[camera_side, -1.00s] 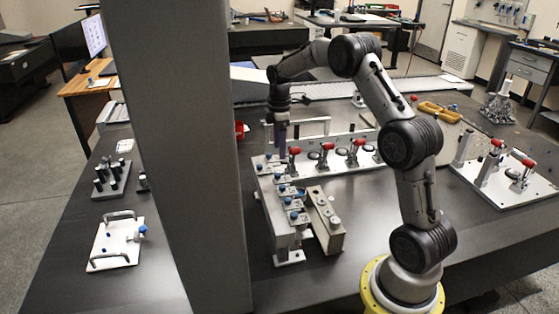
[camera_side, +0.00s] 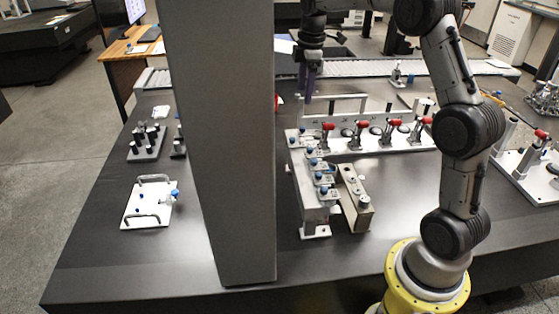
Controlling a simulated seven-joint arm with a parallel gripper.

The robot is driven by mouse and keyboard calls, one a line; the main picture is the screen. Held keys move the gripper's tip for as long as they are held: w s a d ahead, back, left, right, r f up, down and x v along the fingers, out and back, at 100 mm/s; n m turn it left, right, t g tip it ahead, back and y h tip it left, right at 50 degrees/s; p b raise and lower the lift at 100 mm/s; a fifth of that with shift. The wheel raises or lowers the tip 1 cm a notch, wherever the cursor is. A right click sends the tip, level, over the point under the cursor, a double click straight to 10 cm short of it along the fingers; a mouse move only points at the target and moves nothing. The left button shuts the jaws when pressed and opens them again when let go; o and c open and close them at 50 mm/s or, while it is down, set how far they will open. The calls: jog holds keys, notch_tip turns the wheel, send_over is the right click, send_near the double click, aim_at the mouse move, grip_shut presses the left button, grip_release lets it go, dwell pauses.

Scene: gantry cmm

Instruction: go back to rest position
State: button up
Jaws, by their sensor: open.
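My gripper (camera_side: 307,100) points down above the back left corner of the fixture, with a visible gap between its fingers and the parts below. It is open, and I see nothing between its fingers. The L-shaped fixture (camera_side: 313,205) stands on the dark table, with several blue-knobbed blocks along its near arm. Red-handled clamps (camera_side: 362,128) stand along its back arm. A beige block (camera_side: 354,200) stands against the right side of the near arm. The upper part of my arm is cut off by the top edge of the picture.
A thick grey column (camera_side: 222,150) stands left of the fixture and hides part of the table. Left of it are a white plate with handles (camera_side: 148,212) and a dark block with pegs (camera_side: 146,145). Another clamp plate (camera_side: 530,180) is at right. The front table (camera_side: 130,270) is clear.

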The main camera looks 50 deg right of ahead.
jog(key=s+a+r+t, duration=0.3)
jog(key=s+a+r, duration=0.8)
jog(key=s+a, duration=0.25)
jog(key=s+a+f+m, duration=0.3)
jog(key=s+f+m, duration=0.1)
jog(key=s, duration=0.3)
jog(key=s+a+f+m+t, duration=0.1)
jog(key=s+a+f+m, duration=0.2)
jog(key=s+f+m, duration=0.2)
jog(key=shift+s+f+m+y, duration=0.3)
jog(key=shift+s+m, duration=0.2)
jog(key=shift+s, duration=1.15)
jog(key=shift+a, duration=0.1)
